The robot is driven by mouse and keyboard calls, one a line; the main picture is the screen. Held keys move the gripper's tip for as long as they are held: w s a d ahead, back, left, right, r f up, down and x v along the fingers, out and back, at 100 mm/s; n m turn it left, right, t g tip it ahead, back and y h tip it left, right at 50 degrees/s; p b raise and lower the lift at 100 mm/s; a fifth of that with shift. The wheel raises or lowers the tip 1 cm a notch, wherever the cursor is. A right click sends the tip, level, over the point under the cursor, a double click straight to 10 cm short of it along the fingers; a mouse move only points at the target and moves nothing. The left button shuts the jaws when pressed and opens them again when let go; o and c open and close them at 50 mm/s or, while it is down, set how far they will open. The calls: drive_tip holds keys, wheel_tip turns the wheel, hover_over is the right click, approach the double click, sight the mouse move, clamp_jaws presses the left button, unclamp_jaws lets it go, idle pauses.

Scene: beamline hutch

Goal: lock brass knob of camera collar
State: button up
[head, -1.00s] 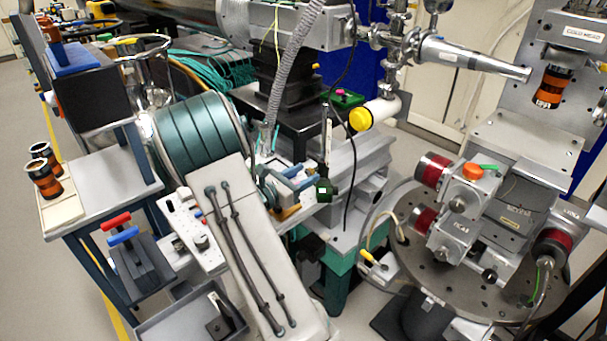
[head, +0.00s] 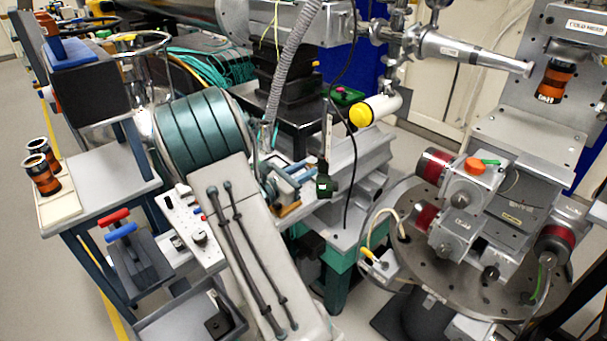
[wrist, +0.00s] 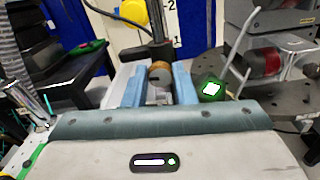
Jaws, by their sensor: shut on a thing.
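The brass knob (wrist: 160,72) shows in the wrist view between the two blue fingers of my gripper (wrist: 158,84), which is shut on it. The knob sits in front of a dark upright post (wrist: 161,45); the collar around it is mostly hidden. In the head view my gripper (head: 308,177) reaches the foot of the post, and the knob cannot be made out. The camera, a pale cylinder with a yellow cap (head: 361,116), is at the upper right of my gripper. Its yellow cap also shows at the top of the wrist view (wrist: 132,11).
A dark box (head: 325,186) hangs close beside my fingers; a green-lit box (wrist: 210,89) is right of them in the wrist view. A black cable (head: 347,190) hangs nearby. A round perforated table (head: 440,284) with motor stages stands right. A trolley (head: 110,190) stands left.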

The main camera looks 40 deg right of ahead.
drive_tip(key=m+b, duration=0.2)
drive_tip(key=b, duration=0.1)
drive_tip(key=m+b, duration=0.3)
drive_tip(key=b, duration=0.1)
drive_tip(key=shift+s+f, duration=0.1)
drive_tip(key=shift+f, duration=0.3)
drive_tip(key=m+b, duration=0.4)
drive_tip(key=b, duration=0.2)
drive_tip(key=shift+f+m+b, duration=0.1)
drive_tip(key=shift+m+b, duration=0.2)
drive_tip(key=shift+b, duration=0.1)
drive_tip(key=m+b, duration=0.4)
drive_tip(key=b, duration=0.3)
drive_tip(key=shift+s, duration=0.1)
drive_tip(key=m+b, duration=0.2)
drive_tip(key=b, duration=0.1)
drive_tip(key=shift+m, duration=0.3)
drive_tip(key=shift+b, duration=0.5)
drive_tip(key=shift+r+m, duration=0.25)
drive_tip(key=shift+m, duration=0.05)
drive_tip(key=o, duration=1)
drive_tip(key=shift+a, duration=0.1)
